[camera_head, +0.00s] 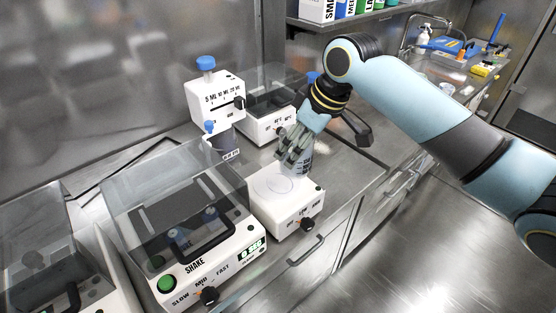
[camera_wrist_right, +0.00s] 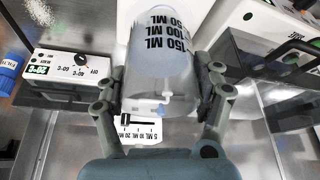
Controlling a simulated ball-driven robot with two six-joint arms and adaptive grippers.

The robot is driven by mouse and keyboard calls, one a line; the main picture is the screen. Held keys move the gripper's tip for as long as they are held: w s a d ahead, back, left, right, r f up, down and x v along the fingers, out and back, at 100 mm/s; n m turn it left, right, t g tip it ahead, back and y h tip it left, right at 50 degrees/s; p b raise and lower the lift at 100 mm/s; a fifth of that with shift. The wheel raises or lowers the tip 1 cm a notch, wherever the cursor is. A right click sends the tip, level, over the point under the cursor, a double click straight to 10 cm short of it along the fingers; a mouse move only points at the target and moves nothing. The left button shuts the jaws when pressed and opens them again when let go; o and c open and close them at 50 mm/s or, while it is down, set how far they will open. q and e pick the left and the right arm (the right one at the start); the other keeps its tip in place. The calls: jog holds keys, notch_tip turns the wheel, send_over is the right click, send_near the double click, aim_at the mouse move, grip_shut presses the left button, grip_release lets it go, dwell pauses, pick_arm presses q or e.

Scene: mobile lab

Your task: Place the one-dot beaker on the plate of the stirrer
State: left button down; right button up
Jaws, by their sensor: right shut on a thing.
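My right gripper (camera_head: 293,154) is shut on a clear beaker (camera_wrist_right: 163,45) with black volume marks; its fingers (camera_wrist_right: 165,95) lie on both sides of it in the right wrist view. In the head view the beaker (camera_head: 304,161) is partly hidden behind the fingers. No dot mark can be made out on it. The stirrer (camera_head: 290,212) is a low white box with a dark knob on its front. Its round plate (camera_head: 272,186) looks bare. The beaker shows at the stirrer's back right edge; I cannot tell whether it touches anything. My left gripper is not in view.
A shaker (camera_head: 250,232) with a clear lid stands left of the stirrer. A white dispenser (camera_head: 213,100) with a blue cap and a heater with a dial (camera_wrist_right: 72,66) stand behind. The steel counter (camera_head: 345,180) is clear to the right.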

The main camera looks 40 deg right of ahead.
jog(key=w+f, duration=0.1)
jog(key=f, duration=0.1)
jog(key=w+a+f, duration=0.1)
jog(key=w+f, duration=0.2)
jog(key=f, duration=0.1)
jog(key=shift+w+a+f+p, duration=0.2)
jog(key=shift+w+a+p, duration=0.05)
jog(key=shift+a+p, duration=0.15)
jog(key=shift+f, duration=0.25)
jog(key=shift+f, duration=0.15)
jog(key=o, duration=1.3)
jog(key=shift+o, duration=0.2)
jog(key=v, duration=1.2)
